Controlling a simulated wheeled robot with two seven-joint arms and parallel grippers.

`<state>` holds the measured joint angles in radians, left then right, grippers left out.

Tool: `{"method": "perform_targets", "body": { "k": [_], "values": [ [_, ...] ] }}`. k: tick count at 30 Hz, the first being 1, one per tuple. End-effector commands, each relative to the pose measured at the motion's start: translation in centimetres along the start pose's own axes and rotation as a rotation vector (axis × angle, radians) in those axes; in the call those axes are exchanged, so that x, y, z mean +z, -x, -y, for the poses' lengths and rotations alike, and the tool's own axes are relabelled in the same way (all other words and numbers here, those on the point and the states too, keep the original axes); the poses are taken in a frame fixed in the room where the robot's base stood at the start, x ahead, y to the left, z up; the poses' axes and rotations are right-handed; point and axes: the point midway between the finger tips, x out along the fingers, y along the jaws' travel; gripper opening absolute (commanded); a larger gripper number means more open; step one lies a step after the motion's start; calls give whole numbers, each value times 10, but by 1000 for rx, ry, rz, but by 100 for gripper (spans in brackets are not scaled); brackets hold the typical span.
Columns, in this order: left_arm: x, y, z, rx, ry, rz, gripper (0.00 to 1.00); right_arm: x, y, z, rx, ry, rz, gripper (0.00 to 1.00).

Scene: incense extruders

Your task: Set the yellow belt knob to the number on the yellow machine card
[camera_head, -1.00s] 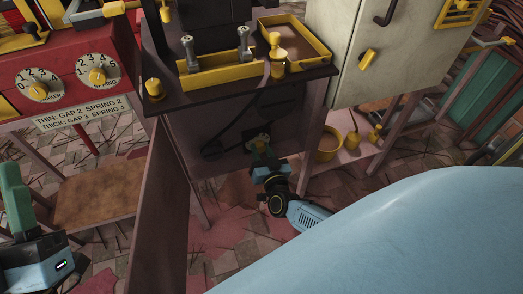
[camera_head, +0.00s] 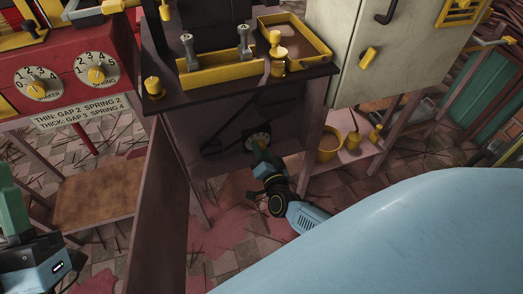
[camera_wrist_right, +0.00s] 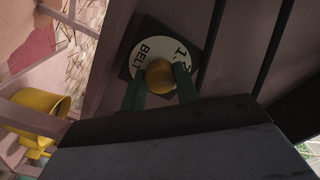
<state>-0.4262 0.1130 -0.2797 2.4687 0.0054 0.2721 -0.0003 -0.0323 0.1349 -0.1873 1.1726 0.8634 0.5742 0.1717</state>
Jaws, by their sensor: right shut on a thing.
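The belt dial (camera_head: 258,137) is a pale disc on the dark underside panel of the middle stand. In the right wrist view the dial (camera_wrist_right: 146,47) reads "BELT" with a 1 and other partly hidden marks, on a dark square plate. Its round yellow knob (camera_wrist_right: 159,74) sits at the centre. My right gripper (camera_wrist_right: 160,80) has its green fingers on both sides of the knob, shut on it. The right gripper in the head view (camera_head: 261,156) hides part of the dial. My left gripper (camera_head: 12,205) is at the lower left, partly out of frame. No yellow machine card is readable.
A red machine (camera_head: 70,65) with maker and spring dials and a label (camera_head: 79,113) about gap and spring stands left. A yellow tray (camera_head: 295,38) is on the stand top. A yellow pot (camera_head: 329,145) stands on a low shelf right of my right gripper.

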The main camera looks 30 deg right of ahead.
Motion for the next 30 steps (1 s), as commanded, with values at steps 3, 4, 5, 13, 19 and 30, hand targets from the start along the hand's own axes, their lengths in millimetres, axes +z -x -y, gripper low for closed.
{"method": "perform_targets", "body": {
  "k": [3, 4, 5, 13, 19, 30],
  "values": [
    [1, 1, 0, 0, 1, -4, 36, 0, 0, 0, 0, -36, 0, 8],
    [1, 1, 0, 0, 1, -5, 36, 0, 0, 0, 0, -42, 0, 8],
    [1, 1, 0, 0, 1, -6, 36, 0, 0, 0, 0, -48, 0, 8],
    [0, 1, 0, 0, 1, -11, 36, 0, 0, 0, 0, -65, 0, 8],
    [0, 0, 0, 0, 2, -12, 36, 0, 0, 0, 0, -64, 1, 8],
    [-3, 0, -1, 0, 2, -17, 36, 0, 0, 0, 0, -64, 1, 53]
  ]
}}
